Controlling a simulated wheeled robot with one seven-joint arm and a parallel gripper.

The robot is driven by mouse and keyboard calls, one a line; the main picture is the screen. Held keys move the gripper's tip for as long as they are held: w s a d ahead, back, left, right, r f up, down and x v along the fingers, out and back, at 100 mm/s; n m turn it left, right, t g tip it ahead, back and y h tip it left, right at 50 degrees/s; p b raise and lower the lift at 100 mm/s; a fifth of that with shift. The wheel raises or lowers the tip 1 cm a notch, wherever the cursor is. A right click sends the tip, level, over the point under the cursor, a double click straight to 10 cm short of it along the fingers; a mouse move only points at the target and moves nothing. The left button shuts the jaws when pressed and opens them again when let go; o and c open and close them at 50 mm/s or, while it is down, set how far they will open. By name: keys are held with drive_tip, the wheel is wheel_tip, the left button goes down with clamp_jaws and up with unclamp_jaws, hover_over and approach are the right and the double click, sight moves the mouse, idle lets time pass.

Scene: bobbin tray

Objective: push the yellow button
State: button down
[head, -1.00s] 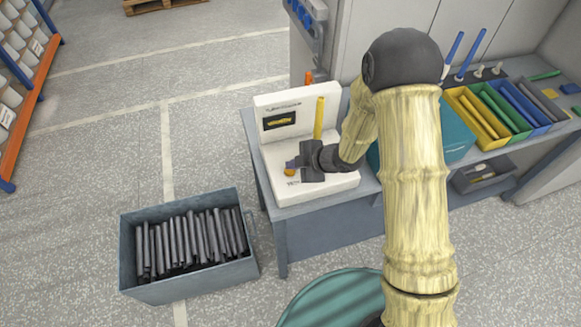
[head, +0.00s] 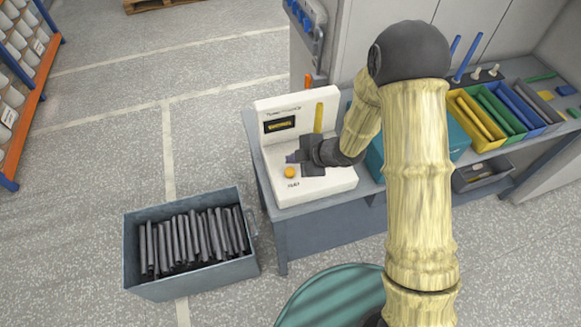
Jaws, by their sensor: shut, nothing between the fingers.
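The yellow button (head: 289,172) is a small round yellow-orange knob on the flat base of a white machine (head: 328,183). A dark display (head: 280,124) with yellow marks is on the machine's upright back panel. My gripper (head: 293,157) is shut and empty, pointing left just above and behind the button in the picture. The button shows whole, and a small gap appears between it and the fingertips. The exact height of the fingertips over the base is hard to tell. My wrist covers part of the base's right side.
A yellow bar (head: 319,117) stands upright by the back panel. A grey bin (head: 190,284) of dark rods is on the floor at left. A teal box (head: 375,155) and coloured trays (head: 463,119) are to the right on the grey bench. Open floor lies left.

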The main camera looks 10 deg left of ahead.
drive_tip(key=shift+r+p, duration=0.65)
drive_tip(key=shift+r, duration=0.5)
drive_tip(key=shift+f, duration=0.1)
drive_tip(key=w+d+r+m+t+h, duration=0.1)
drive_tip(key=d+r+m+t+h, duration=0.15)
drive_tip(key=d+r+m, duration=0.4)
drive_tip(key=w+d+r+m+t+h, duration=0.15)
drive_tip(key=d+m+h, duration=0.25)
drive_tip(key=d, duration=0.6)
drive_tip(key=s+d+r+m+g+h, duration=0.2)
drive_tip(key=s+d+r+m+g, duration=0.2)
drive_tip(key=s+d+m, duration=0.7)
drive_tip(key=s+r+m, duration=0.2)
drive_tip(key=s, duration=0.2)
drive_tip(key=shift+d, duration=0.3)
